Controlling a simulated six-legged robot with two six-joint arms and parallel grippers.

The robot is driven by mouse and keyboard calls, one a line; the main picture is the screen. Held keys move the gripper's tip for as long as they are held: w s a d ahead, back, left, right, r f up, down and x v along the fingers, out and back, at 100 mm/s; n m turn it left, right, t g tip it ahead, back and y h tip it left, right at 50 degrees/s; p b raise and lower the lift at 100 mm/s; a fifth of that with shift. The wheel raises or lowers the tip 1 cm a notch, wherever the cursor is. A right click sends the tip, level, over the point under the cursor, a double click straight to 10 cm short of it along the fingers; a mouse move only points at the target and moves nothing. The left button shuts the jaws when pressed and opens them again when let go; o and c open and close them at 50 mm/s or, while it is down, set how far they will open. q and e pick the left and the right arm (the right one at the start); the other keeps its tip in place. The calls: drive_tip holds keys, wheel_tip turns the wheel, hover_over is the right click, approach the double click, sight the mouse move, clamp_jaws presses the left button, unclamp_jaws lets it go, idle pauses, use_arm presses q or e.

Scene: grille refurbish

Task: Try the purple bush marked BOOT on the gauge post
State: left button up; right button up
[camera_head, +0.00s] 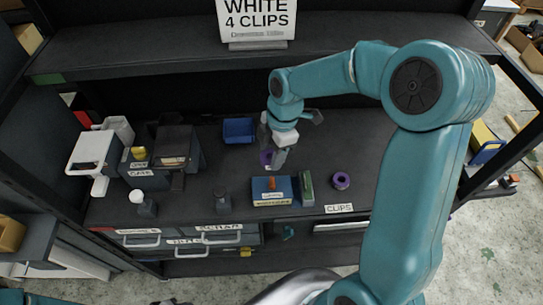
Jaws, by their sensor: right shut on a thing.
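My right gripper (272,160) hangs above the worktop at the middle, jaws pointing down. It is shut on a purple bush (265,158), which is partly hidden by the fingers. A second purple bush (341,180) lies on the worktop to the right, with a dark hole in its middle. I cannot read the marking BOOT on either bush. I cannot tell for certain which thing is the gauge post. A short orange peg (271,183) stands on a blue block (258,188) just below the gripper in the picture. My left gripper is not in view.
A blue tray (239,131) sits behind and left of the gripper. A green-and-grey block (306,188) stands beside the blue block. A small dark post (222,200) and a white-topped one (137,197) stand further left. A shelf (170,58) overhangs the back.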

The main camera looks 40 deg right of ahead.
drive_tip(key=shift+s+d+r, duration=0.15)
drive_tip(key=shift+d+r, duration=0.1)
drive_tip(key=shift+f+b, duration=0.7)
drive_tip(key=shift+b, duration=0.05)
wheel_tip(320, 180, down, 4)
drive_tip(key=b, duration=0.3)
drive_tip(key=shift+a, duration=0.1)
drive_tip(key=shift+r, duration=0.3)
drive_tip(key=shift+s+a+r, duration=0.1)
drive_tip(key=shift+s, duration=0.05)
drive_tip(key=shift+w+f, duration=0.2)
drive_tip(key=shift+f, duration=0.15)
drive_tip(key=shift+s+f+b, duration=0.15)
drive_tip(key=shift+f+b, duration=0.05)
drive_tip(key=shift+b, duration=0.15)
